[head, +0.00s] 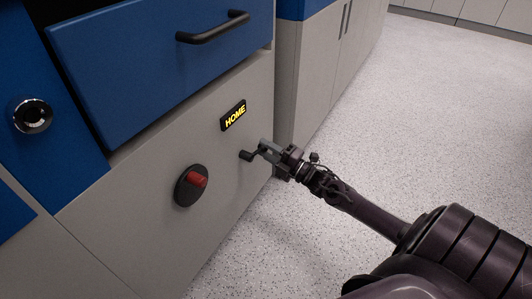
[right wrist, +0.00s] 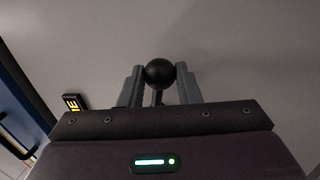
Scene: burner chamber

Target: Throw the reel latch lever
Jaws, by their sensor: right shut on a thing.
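The reel latch lever (head: 246,156) is a small black lever on the grey cabinet front, just below the HOME sign. In the right wrist view its round black knob (right wrist: 159,72) sits between the two grey fingers. My right gripper (head: 264,150) reaches it from the right and is shut on the knob. The gripper also shows in the right wrist view (right wrist: 160,84), with a finger on each side of the knob. The lever's mount is partly hidden. My left gripper is not in view.
A lit HOME sign (head: 234,116) is above the lever. A red knob on a black disc (head: 191,186) is to its left. A blue drawer (head: 160,65) with a black handle (head: 212,27) is above. A round lock (head: 33,115) is at far left. The speckled floor (head: 420,110) at right is clear.

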